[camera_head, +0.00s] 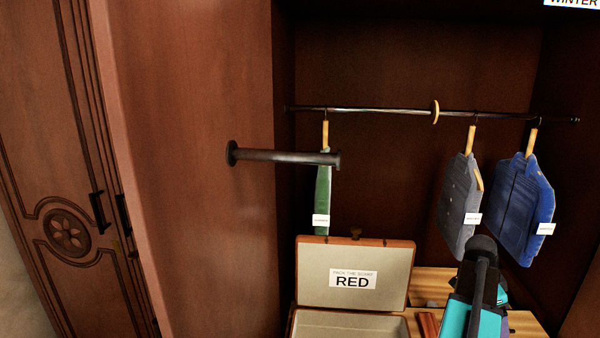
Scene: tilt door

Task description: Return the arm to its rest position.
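Part of my arm (478,292), teal and black, rises from the bottom edge at the lower right. It stands in front of the wooden surface, to the right of the open case. The fingers of my gripper cannot be made out, so I cannot tell whether it is open or shut. I see nothing clearly held.
An open case (407,262) has a "RED" label inside its lid. Above, a rail (385,110) carries a green garment (323,190), a grey one (459,205) and a blue one (520,205). A short dark bar (285,156) sticks out from the wooden panel (195,130).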

